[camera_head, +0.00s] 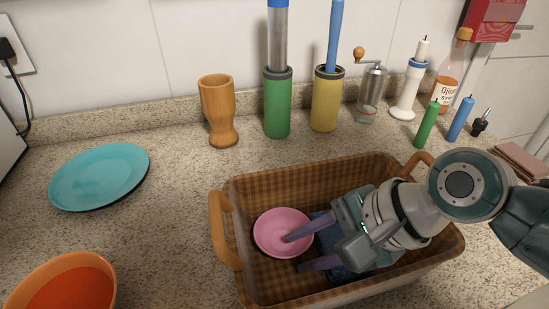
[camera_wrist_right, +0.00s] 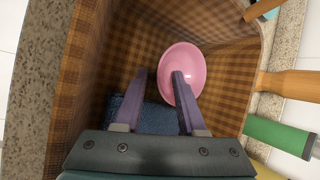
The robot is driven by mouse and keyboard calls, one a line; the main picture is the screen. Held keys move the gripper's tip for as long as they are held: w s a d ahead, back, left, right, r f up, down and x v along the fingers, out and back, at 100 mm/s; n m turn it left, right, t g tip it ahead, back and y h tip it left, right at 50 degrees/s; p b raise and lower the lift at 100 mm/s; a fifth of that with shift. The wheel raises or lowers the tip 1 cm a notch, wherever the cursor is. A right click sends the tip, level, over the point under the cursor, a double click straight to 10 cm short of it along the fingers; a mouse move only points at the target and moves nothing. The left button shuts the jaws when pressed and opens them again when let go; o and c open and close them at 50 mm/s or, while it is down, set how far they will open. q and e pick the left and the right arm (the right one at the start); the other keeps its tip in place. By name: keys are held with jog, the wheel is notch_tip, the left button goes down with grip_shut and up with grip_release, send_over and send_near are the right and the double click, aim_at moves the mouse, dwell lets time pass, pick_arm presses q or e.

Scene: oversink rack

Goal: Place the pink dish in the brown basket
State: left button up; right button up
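The pink dish (camera_head: 280,232) is inside the brown basket (camera_head: 300,172), at its left part, with its hollow side showing. It also shows in the right wrist view (camera_wrist_right: 183,62). My right gripper (camera_head: 292,253) reaches down into the basket from the right. Its two purple fingers are apart, with a clear gap between them. In the right wrist view, one finger of the gripper (camera_wrist_right: 160,74) overlaps the dish and the other is beside it, with the near rim between them. I cannot tell whether a finger touches the dish. My left gripper is not in view.
A dark blue item (camera_wrist_right: 150,115) lies in the basket, partly under my gripper. A teal plate (camera_head: 100,176) and an orange bowl (camera_head: 68,285) are to the left. A wooden cup (camera_head: 218,108), green holder (camera_head: 277,105) and yellow holder (camera_head: 326,100) stand behind the basket.

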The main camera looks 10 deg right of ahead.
jog(key=shift+r, duration=0.1)
jog(key=shift+s+d+r, duration=0.1)
jog(key=shift+d+r, duration=0.1)
jog(key=shift+r, duration=0.1)
jog(key=p+v, duration=0.3)
jog(key=v, duration=0.8)
jog(key=shift+r, duration=0.1)
